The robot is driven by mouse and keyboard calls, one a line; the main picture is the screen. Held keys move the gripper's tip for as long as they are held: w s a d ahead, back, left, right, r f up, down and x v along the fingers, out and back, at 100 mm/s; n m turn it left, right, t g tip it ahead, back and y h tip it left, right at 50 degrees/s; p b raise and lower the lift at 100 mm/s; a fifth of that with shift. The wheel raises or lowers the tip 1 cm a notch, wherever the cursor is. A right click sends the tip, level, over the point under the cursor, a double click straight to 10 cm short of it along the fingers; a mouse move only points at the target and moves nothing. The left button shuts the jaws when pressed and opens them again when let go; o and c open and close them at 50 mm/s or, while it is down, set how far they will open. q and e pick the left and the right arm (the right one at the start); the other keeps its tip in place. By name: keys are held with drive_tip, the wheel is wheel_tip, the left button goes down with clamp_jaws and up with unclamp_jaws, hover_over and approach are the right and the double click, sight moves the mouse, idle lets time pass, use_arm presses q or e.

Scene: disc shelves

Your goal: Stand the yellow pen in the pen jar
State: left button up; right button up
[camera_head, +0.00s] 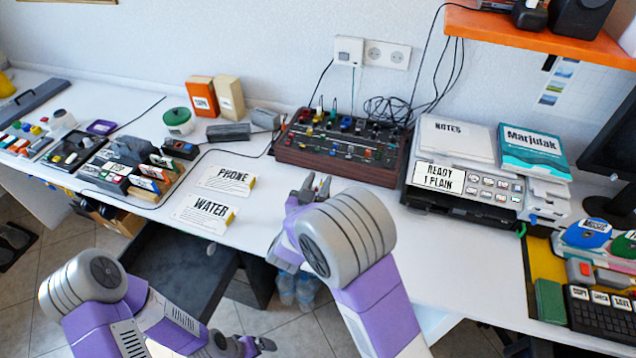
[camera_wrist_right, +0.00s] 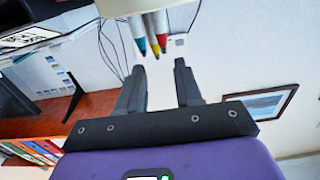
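The wrist view appears upside down. A cream pen jar (camera_wrist_right: 125,6) is at its top edge, mostly cut off. Several pens stick out of it, with the yellow pen (camera_wrist_right: 153,47) between a blue-green and a red one. The yellow pen appears to stand in the jar. My right gripper (camera_wrist_right: 162,82) is open, its fingers apart with nothing between them, and the pen ends are just beyond the fingertips. In the head view, my right gripper (camera_head: 315,187) is over the desk, and I cannot make out the jar there. My left gripper (camera_head: 262,344) is low, off the desk; its opening is unclear.
A wood-sided mixer (camera_head: 395,172) stands behind my right gripper, with a labelled machine (camera_head: 462,208) to its right. PHONE (camera_head: 228,180) and WATER (camera_head: 205,213) cards lie to the left. An orange shelf (camera_head: 535,38) overhangs the right. Bare desk (camera_head: 262,205) lies left of the gripper.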

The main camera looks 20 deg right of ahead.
drive_tip(key=p+v, duration=0.1)
drive_tip(key=v, duration=0.6)
drive_tip(key=shift+s+a+p, duration=0.2)
drive_tip(key=shift+s+p, duration=0.05)
drive_tip(key=shift+p, duration=0.05)
idle(0.9)
